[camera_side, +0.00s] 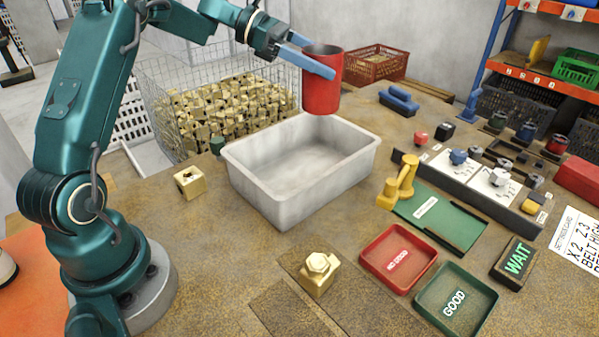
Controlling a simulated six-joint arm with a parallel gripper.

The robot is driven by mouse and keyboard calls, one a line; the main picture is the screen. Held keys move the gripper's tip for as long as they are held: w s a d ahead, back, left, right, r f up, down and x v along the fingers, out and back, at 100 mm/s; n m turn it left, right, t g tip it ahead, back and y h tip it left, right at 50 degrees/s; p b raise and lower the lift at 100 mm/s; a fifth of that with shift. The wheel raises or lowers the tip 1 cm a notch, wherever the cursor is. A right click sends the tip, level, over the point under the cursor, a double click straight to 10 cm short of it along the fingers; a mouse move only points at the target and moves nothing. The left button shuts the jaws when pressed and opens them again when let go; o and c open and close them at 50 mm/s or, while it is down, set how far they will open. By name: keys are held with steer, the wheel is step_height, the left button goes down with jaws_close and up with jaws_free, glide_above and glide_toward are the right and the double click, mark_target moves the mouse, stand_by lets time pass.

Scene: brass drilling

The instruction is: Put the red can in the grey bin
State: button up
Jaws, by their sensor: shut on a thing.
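A red can (321,92) is upright in the air, between the blue fingers of my gripper (318,58). My gripper is shut on its upper part, and one finger crosses the front of the can. The grey bin (284,200) is a pale rectangular tub standing on the worktable. Its inside looks empty, though part of the floor is hidden by the near wall. In the picture the can's bottom is just above the bin's far rim. From this one view I cannot tell whether the can is over the opening or behind it.
A wire basket of brass parts (222,105) stands behind the bin. A brass block (190,182) lies left of it. A yellow fixture (398,183) and green plate (440,218) stand close on the right. Red (398,258) and green (456,300) trays lie in front right.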

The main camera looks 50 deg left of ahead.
step_height(320, 180, down, 15)
stand_by(0.7)
steer(key=shift+f, duration=0.15)
steer(key=o, duration=1.2)
